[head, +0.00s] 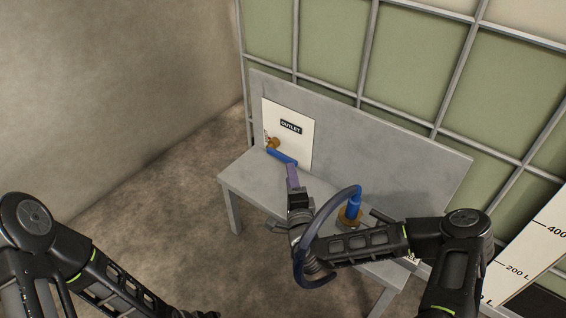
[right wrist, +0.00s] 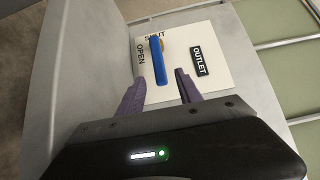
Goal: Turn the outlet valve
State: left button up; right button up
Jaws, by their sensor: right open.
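The outlet valve has a blue lever (head: 281,157) and a brass body (head: 272,143), on a white panel (head: 300,138) marked OUTLET. The lever extends to the right and slightly down from the body in the head view. In the right wrist view the lever (right wrist: 158,62) runs up and down the picture, its upper end by the word SHUT; the word OPEN is to its left. My right gripper (head: 291,167) has purple fingers and is close to the lever's free end. Its fingers (right wrist: 158,78) are open, one on either side of the lever's lower end.
The panel stands against a grey backboard (head: 400,155) on a grey bench (head: 254,180). A green tank in a metal frame (head: 415,60) is behind. The floor at left is clear.

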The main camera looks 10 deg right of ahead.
aim_at(287, 160)
jog(key=shift+w+a+f, duration=0.15)
jog(key=shift+w, duration=0.7)
jog(key=w, duration=0.1)
jog(key=w+b, duration=0.1)
jog(key=w, duration=0.1)
jog(key=w+b, duration=0.1)
jog(key=w, duration=0.1)
jog(key=shift+d, duration=0.4)
jog(key=shift+w, duration=0.55)
grip_shut()
